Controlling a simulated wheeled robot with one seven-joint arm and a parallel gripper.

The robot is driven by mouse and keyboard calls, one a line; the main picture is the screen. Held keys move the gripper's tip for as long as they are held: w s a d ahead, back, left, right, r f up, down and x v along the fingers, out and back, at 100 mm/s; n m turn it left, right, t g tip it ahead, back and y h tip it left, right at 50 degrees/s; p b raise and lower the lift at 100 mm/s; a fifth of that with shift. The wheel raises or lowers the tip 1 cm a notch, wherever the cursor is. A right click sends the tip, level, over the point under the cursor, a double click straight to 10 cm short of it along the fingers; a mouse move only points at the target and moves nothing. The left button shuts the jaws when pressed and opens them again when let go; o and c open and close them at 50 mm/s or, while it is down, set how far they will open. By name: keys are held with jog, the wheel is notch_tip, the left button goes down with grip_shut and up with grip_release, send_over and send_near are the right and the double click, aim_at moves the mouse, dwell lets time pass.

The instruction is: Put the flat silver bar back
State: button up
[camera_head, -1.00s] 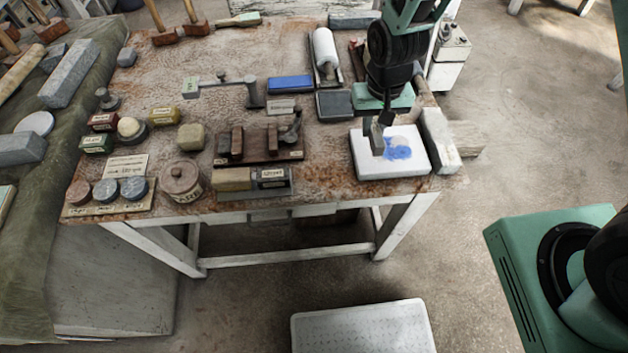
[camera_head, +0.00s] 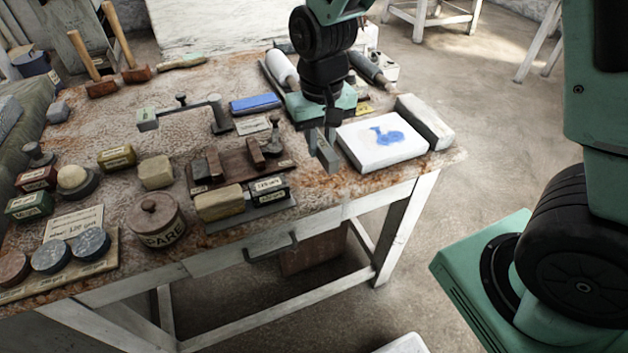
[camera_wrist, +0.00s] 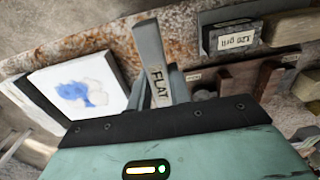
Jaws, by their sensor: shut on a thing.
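My gripper (camera_head: 326,133) is shut on the flat silver bar (camera_head: 328,157), which hangs below the jaws above the table, left of the white slab with blue paint. In the wrist view the bar (camera_wrist: 147,47) points away from my gripper (camera_wrist: 165,92), and a "FLAT" label shows at the jaws. A dark wooden rack (camera_head: 232,176) holding several small bars and blocks stands left of the gripper on the table. It shows in the wrist view (camera_wrist: 236,84) to the right of the bar. I cannot tell which place in the rack is empty.
The white slab (camera_head: 370,155) with a blue mark lies right of the bar, with a grey block (camera_head: 424,122) beyond it. A lidded pot (camera_head: 157,220) stands further left. Bare rusty tabletop (camera_head: 318,184) lies under the bar.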

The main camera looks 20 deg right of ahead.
aim_at(320, 141)
notch_tip(320, 141, down, 8)
jog(key=shift+r, duration=0.2)
jog(key=shift+f, duration=0.1)
jog(key=o, duration=0.9)
notch_tip(320, 141, up, 12)
jog(key=shift+s, duration=0.1)
jog(key=s+a+r+n, duration=0.1)
jog(key=s+a+n, duration=0.1)
jog(key=s, duration=0.4)
jog(key=s+a+r+n, duration=0.1)
jog(key=s+a+n, duration=0.1)
jog(key=s, duration=0.5)
jog(key=s+a+r+n, duration=0.1)
jog(key=s+a+n, duration=0.1)
jog(key=s, duration=0.5)
jog(key=shift+a+n+y, duration=0.1)
jog(key=shift+n+y, duration=0.2)
jog(key=shift+n, duration=0.6)
jog(key=shift+w, duration=0.1)
